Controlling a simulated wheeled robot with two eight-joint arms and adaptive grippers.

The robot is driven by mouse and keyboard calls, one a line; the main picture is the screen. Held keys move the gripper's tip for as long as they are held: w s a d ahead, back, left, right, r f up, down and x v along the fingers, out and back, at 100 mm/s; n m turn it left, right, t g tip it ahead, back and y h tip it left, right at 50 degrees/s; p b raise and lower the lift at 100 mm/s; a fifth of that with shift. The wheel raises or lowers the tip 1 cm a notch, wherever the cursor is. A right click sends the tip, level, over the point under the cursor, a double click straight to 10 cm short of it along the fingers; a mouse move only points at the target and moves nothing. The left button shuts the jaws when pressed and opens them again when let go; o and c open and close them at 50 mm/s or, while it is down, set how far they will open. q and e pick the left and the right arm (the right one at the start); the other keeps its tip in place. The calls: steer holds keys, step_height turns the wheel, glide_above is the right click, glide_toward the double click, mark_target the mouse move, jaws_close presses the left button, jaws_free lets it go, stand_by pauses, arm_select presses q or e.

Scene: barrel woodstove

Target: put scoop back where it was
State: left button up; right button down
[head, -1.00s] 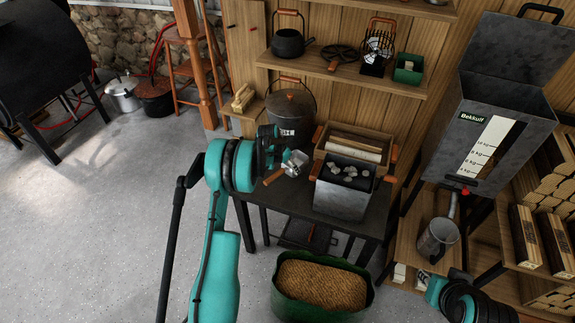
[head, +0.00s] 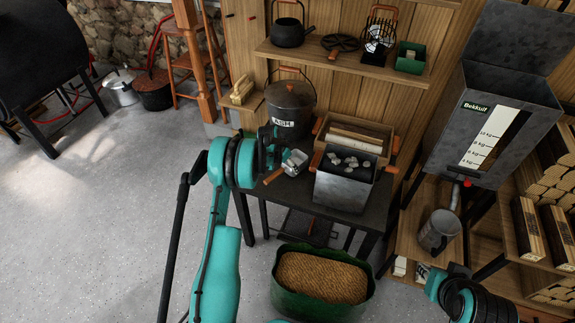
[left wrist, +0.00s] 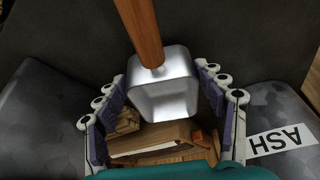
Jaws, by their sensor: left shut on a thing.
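The scoop (head: 296,161) is a shiny metal scoop with an orange-brown wooden handle. My left gripper (head: 278,152) is shut on its metal part, above the left part of the dark table (head: 283,207). In the left wrist view the scoop's square metal body (left wrist: 162,92) sits between the two rows of fingers (left wrist: 165,105), and its handle runs up to the top edge. Whether the scoop touches the table is unclear. A grey metal bin (head: 340,192) with pale lumps stands just right of the scoop. My right gripper is out of view; only part of that arm shows at lower right.
The lidded ash bucket (head: 290,112) stands close behind my left gripper. A wooden box (head: 376,147) stands behind the metal bin. A green tub (head: 324,303) of pellets is on the floor in front. A hopper (head: 500,110) and shelving are at right.

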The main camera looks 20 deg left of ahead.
arm_select(q)
steer(key=shift+f+b, duration=0.45)
steer(key=shift+f, duration=0.15)
steer(key=o, duration=1.4)
steer(key=shift+o, duration=0.2)
steer(key=shift+r, duration=0.1)
steer(key=v, duration=1.2)
step_height(320, 180, up, 9)
glide_above(280, 170)
steer(key=s+d, duration=0.5)
steer(key=s+d+r+n+t, duration=0.1)
steer(key=s+d+r+n, duration=0.1)
steer(key=s+d+r, duration=0.5)
steer(key=s+d+n+t, duration=0.1)
steer(key=s+d, duration=0.2)
steer(key=s, duration=0.8)
steer(key=s+d+t+y, duration=0.1)
steer(key=s+d, duration=0.2)
steer(key=s, duration=0.8)
steer(key=shift+n, duration=0.4)
